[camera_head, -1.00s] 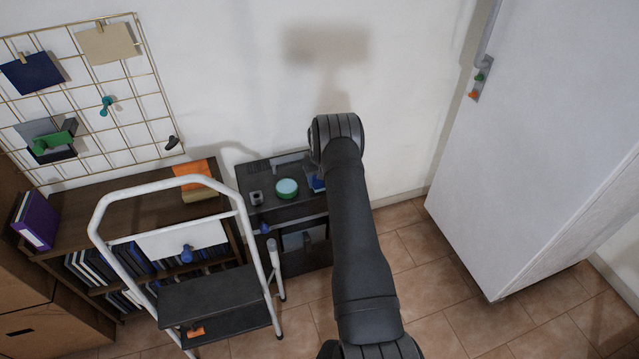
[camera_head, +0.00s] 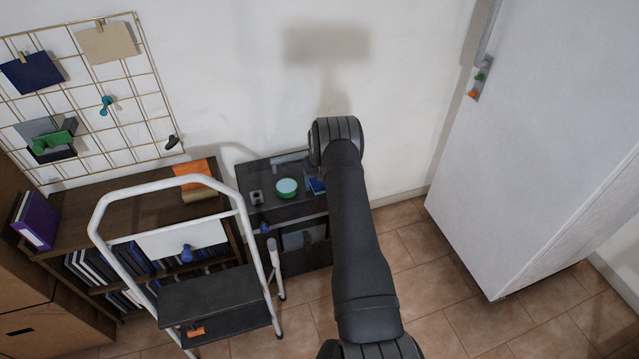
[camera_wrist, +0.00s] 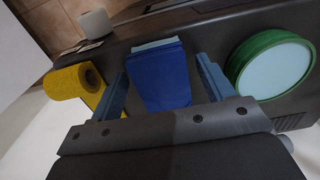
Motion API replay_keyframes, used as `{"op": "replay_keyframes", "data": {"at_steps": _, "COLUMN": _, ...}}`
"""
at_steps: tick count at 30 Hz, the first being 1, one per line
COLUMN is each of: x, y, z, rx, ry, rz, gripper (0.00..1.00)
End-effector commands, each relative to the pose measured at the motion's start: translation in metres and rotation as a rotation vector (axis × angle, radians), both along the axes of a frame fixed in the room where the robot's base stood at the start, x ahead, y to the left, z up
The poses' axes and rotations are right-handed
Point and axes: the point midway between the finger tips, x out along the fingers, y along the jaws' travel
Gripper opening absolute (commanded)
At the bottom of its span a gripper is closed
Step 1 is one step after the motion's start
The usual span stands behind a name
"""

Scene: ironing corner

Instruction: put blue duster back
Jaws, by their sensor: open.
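A flat blue thing (camera_wrist: 160,78), which looks like the blue duster, lies on the dark cabinet top with a paler blue part at its far end. In the head view its blue edge (camera_head: 316,185) shows just left of my arm, and the rest is hidden. My gripper (camera_wrist: 163,67) is open, with one blue-grey finger on each side of the duster. I see no finger closed on it, and cannot tell how far above the top the fingertips are.
A round green-rimmed tin (camera_wrist: 270,66) is close to the right finger. A yellow roll (camera_wrist: 75,82) is close to the left finger. A white roll (camera_wrist: 95,24) stands farther off. A white step ladder (camera_head: 95,222) is left of the black cabinet (camera_head: 258,180).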

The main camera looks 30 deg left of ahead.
Motion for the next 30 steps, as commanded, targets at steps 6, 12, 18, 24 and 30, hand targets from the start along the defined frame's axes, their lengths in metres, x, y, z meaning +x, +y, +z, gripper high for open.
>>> {"op": "replay_keyframes", "data": {"at_steps": 6, "x": 0.001, "y": 0.001, "z": 0.040, "rx": 0.003, "ry": -0.004, "rz": 0.000, "gripper": 0.74}}
{"op": "replay_keyframes", "data": {"at_steps": 12, "x": 0.001, "y": 0.001, "z": 0.083, "rx": 0.002, "ry": -0.004, "rz": 0.000, "gripper": 0.74}}
{"op": "replay_keyframes", "data": {"at_steps": 18, "x": 0.001, "y": 0.000, "z": 0.110, "rx": 0.001, "ry": -0.001, "rz": 0.000, "gripper": 0.74}}
{"op": "replay_keyframes", "data": {"at_steps": 24, "x": 0.000, "y": 0.000, "z": 0.118, "rx": 0.001, "ry": -0.001, "rz": 0.000, "gripper": 0.74}}
{"op": "replay_keyframes", "data": {"at_steps": 30, "x": 0.000, "y": 0.000, "z": 0.117, "rx": 0.001, "ry": -0.001, "rz": 0.000, "gripper": 0.74}}
